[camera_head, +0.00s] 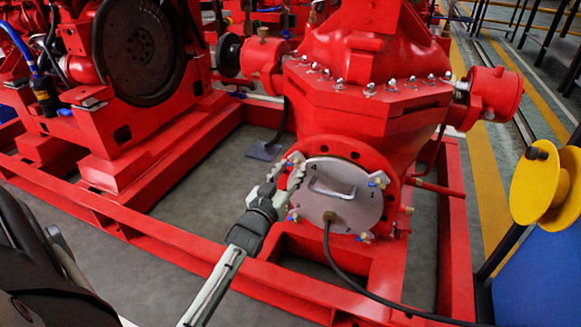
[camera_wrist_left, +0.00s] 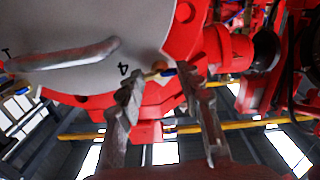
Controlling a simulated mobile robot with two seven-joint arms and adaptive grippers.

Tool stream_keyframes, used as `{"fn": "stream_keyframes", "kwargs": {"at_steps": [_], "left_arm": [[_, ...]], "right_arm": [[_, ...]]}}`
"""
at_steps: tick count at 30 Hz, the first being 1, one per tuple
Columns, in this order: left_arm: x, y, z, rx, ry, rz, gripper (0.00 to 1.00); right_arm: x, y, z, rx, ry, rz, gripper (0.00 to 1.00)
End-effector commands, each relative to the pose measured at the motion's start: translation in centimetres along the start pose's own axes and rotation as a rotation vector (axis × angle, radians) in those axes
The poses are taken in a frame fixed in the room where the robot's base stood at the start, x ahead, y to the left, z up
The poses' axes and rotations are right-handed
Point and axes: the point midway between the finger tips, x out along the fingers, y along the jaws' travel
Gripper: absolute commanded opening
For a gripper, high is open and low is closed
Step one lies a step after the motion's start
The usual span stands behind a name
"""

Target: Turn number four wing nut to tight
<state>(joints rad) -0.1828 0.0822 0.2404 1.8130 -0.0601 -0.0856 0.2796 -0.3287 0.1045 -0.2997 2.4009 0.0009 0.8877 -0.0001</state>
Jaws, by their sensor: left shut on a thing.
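The round grey cover plate (camera_head: 338,208) with a bar handle (camera_head: 332,188) is on the red pump flange. Numbers and several blue-tipped wing nuts are spaced around its rim. The number four wing nut (camera_head: 294,160) is at the plate's upper left, beside the printed 4. My left gripper (camera_head: 285,174) reaches up to it from below left, with its fingers around it. In the left wrist view the plate (camera_wrist_left: 75,25) appears turned over, and the number four wing nut (camera_wrist_left: 166,73) shows between the fingers of my left gripper (camera_wrist_left: 168,80). My right gripper is not seen.
The red pump body (camera_head: 370,110) rises behind the plate. A black cable (camera_head: 345,275) runs from the plate's lower part to the right. A red base frame (camera_head: 290,285) crosses in front. A yellow reel (camera_head: 538,185) on a blue box (camera_head: 540,280) stands at right.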

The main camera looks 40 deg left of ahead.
Motion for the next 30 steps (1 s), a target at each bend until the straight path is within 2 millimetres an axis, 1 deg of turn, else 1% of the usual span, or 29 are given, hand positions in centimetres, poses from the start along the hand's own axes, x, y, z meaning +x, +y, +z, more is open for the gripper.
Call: {"fn": "stream_keyframes", "kwargs": {"at_steps": [3, 4, 6, 9, 17, 20, 23, 30], "left_arm": [[0.0, 0.0, 0.0, -0.001, 0.003, 0.001, 0.07], [0.0, 0.0, 0.0, -0.002, 0.003, 0.001, 0.38], [0.0, 0.0, 0.0, -0.002, 0.003, 0.001, 0.47], [0.0, 0.0, 0.0, -0.002, 0.002, 0.001, 0.57], [0.0, 0.0, 0.0, -0.003, 0.002, 0.001, 0.57], [-0.6, 0.0, 0.1, -0.003, 0.0, 0.0, 0.57], [-2.0, 0.0, 0.1, -0.002, -0.001, 0.0, 0.57], [-7.2, 0.0, 0.1, -0.004, -0.001, 0.0, 0.57]], "right_arm": [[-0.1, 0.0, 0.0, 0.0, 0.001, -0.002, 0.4], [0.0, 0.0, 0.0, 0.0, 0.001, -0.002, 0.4], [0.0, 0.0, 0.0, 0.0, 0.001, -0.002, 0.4], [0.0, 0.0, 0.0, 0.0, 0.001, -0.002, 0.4], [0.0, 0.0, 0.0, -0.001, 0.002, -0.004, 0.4], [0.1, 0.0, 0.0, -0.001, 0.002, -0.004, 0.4], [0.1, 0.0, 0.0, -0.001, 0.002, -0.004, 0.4], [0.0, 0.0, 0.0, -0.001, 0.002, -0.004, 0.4]]}}
